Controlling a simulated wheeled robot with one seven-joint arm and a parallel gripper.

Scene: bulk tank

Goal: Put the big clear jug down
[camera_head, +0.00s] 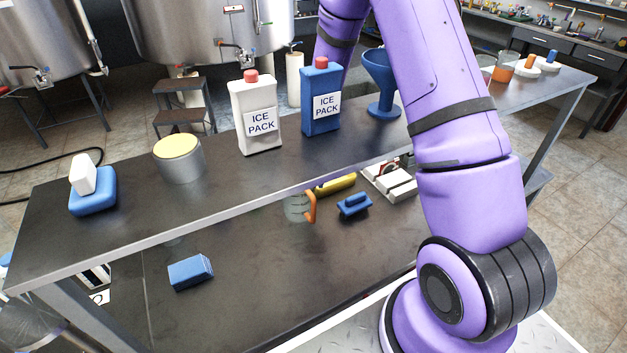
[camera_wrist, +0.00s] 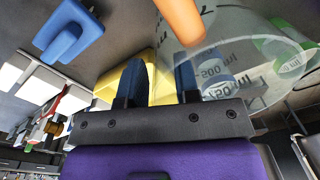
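A clear jug (camera_head: 297,207) with an orange handle (camera_head: 311,206) shows under the front edge of the upper shelf, over the lower shelf. I cannot tell whether its base touches that shelf. In the wrist view the clear jug (camera_wrist: 222,68), with dark volume marks, fills the upper right, and its orange handle (camera_wrist: 181,20) is just beyond my fingertips. My gripper (camera_wrist: 160,72) has its two blue fingers apart, with a gap between them, and nothing is clearly held. The head view does not clearly show my gripper.
On the lower shelf (camera_head: 240,300) are a yellow item (camera_head: 338,184), a blue item (camera_head: 353,205), white blocks (camera_head: 396,184) and a blue box (camera_head: 190,272). The upper shelf above holds two ice packs (camera_head: 257,115), a blue funnel (camera_head: 382,85) and a yellow-topped tin (camera_head: 180,160).

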